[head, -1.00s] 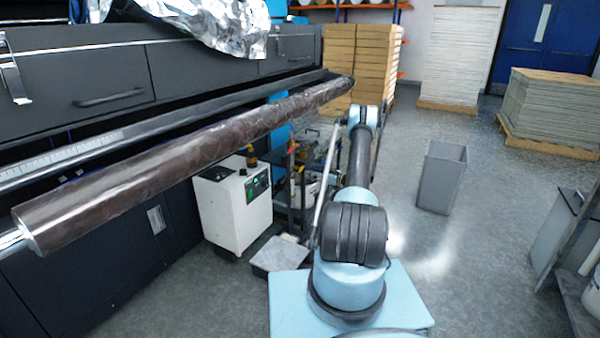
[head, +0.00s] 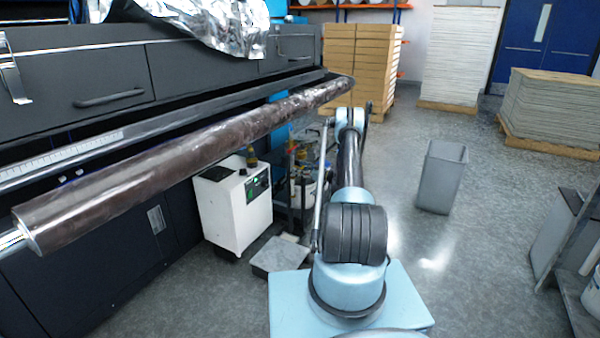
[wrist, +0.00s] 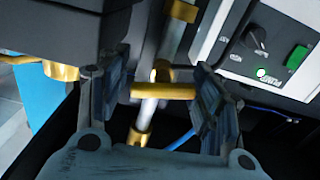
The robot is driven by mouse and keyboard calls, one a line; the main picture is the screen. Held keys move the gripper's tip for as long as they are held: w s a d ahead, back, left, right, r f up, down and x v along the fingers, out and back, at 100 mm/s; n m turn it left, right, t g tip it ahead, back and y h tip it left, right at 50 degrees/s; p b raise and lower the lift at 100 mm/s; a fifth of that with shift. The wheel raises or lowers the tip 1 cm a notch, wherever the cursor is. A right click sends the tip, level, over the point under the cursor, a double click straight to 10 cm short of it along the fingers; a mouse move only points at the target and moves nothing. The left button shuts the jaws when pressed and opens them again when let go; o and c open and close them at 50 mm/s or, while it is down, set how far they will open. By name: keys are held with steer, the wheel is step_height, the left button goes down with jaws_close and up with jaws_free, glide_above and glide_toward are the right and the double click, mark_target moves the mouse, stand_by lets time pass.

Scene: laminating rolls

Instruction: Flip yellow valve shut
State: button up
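The yellow valve handle (wrist: 163,91) shows in the wrist view as a short bar lying crosswise over a pale pipe (wrist: 148,115) with brass fittings. My gripper (wrist: 162,100) is open, with one finger on each side of the handle. The handle's left end is close to the left finger and its right end close to the right finger; I cannot tell whether they touch. In the head view I cannot make out the valve or my gripper; my own arm reaches away toward the machine's far end.
A white control box (head: 236,208) stands below the long dark roll (head: 180,165); its panel with a green switch (wrist: 297,57) is at upper right in the wrist view. A grey bin (head: 442,178) stands on open floor to the right. A dark housing (wrist: 45,35) is close to the left finger.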

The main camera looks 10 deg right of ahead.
steer(key=c, duration=0.6)
steer(key=shift+d, duration=0.1)
steer(key=shift+w+d+m, duration=0.1)
steer(key=shift+w+m, duration=0.05)
steer(key=shift+m, duration=1.45)
steer(key=o, duration=1)
steer(key=shift+o, duration=0.4)
steer(key=shift+s, duration=0.2)
